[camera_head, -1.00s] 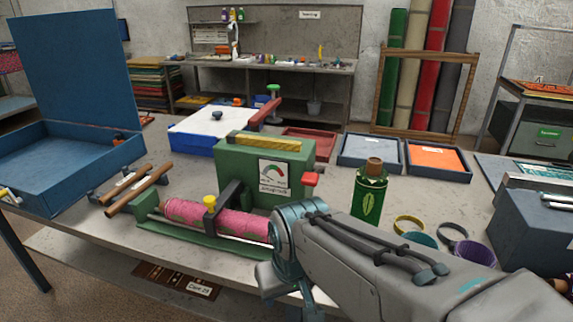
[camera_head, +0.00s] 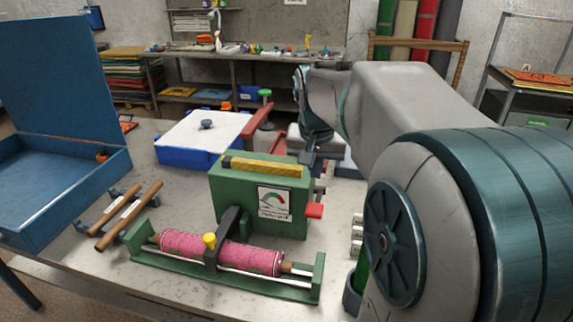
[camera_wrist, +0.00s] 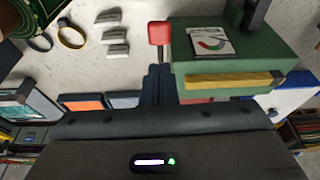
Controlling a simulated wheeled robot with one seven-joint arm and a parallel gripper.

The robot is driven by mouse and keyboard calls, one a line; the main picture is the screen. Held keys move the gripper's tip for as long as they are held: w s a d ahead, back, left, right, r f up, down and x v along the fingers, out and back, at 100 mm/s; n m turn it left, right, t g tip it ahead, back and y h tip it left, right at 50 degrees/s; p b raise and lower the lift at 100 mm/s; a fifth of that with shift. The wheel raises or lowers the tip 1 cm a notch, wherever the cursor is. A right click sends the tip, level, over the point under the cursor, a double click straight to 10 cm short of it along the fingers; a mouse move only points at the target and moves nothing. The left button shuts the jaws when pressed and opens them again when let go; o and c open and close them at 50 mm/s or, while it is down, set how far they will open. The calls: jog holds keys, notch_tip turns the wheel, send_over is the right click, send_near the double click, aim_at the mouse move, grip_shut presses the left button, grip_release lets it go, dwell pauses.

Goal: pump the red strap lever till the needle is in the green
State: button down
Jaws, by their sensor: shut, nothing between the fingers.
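A green machine (camera_head: 232,192) stands on the table with a gauge (camera_head: 274,203) on its front; the gauge also shows in the wrist view (camera_wrist: 211,41). The dial has red and green parts; I cannot read the needle. A red-ended lever (camera_head: 314,210) sticks out at the machine's right side. It also shows in the wrist view (camera_wrist: 159,33), just beyond my fingertips, apparently apart from them. My gripper (camera_head: 309,164) points down behind the machine's right end. Its fingers show together and empty in the wrist view (camera_wrist: 158,70).
A pink roll (camera_head: 190,246) lies clamped in a green cradle in front. A white-topped blue box (camera_head: 200,138) and a longer red arm (camera_head: 257,122) stand behind. Wooden rods (camera_head: 128,216) lie left. Several small metal blocks (camera_wrist: 116,34) lie beside the machine. My arm covers the right side.

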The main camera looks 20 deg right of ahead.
jog(key=shift+w+d+r, duration=0.45)
jog(key=shift+d+f, duration=0.1)
jog(key=shift+d, duration=0.05)
jog(key=p, duration=0.2)
send_near(316, 208)
jog(key=x, duration=0.5)
jog(key=shift+w+d, duration=0.15)
jog(key=shift+f, duration=0.75)
